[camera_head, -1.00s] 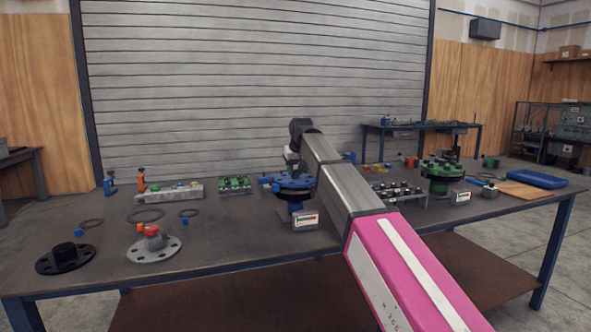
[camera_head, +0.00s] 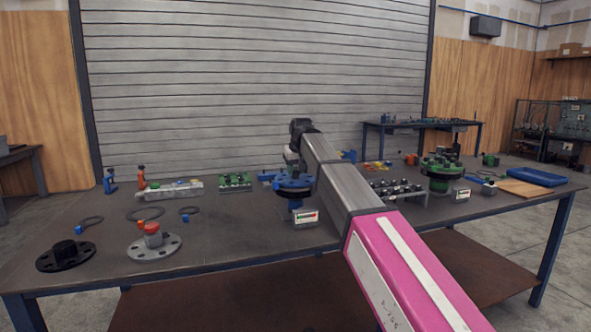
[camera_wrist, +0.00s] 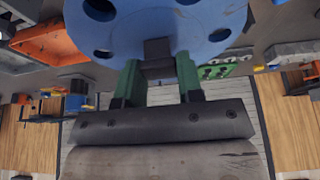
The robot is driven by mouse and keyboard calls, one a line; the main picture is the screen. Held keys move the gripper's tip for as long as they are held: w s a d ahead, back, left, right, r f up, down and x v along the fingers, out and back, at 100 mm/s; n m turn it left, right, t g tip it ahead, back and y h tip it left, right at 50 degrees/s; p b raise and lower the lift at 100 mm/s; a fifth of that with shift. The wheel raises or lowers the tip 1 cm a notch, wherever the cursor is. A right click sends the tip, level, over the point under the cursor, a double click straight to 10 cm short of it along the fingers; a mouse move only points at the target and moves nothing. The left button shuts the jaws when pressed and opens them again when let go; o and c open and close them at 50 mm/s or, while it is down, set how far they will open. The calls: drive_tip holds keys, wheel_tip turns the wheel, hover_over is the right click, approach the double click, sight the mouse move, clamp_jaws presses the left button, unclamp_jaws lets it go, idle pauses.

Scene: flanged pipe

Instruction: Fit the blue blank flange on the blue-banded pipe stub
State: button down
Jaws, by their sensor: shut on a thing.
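The blue blank flange (camera_head: 293,183) is a round blue disc with bolt holes. It appears level, directly over the blue-banded pipe stub (camera_head: 296,204), which shows only in part beneath it. I cannot tell whether the flange rests on the stub or hangs just above it. My gripper (camera_wrist: 158,78) has green fingers shut on the dark block handle at the middle of the flange (camera_wrist: 150,22). In the head view, my arm hides the flange's right side. Bolt-hole alignment with the stub cannot be seen.
A small display box (camera_head: 305,217) stands in front of the stub. To the right are a tray of bolts (camera_head: 392,190) and a green flanged stub (camera_head: 440,178). The front-middle table is clear.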

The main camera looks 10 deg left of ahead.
drive_tip(key=c, duration=0.7)
unclamp_jaws()
drive_tip(key=w+v, duration=0.1)
drive_tip(key=v, duration=0.5)
drive_tip(key=a+r+v, duration=0.1)
drive_tip(key=v, duration=0.5)
drive_tip(key=w+v, duration=0.1)
drive_tip(key=v, duration=0.6)
drive_tip(key=shift+w+a+r, duration=0.2)
drive_tip(key=shift+w+a, duration=0.1)
drive_tip(key=shift+a, duration=0.1)
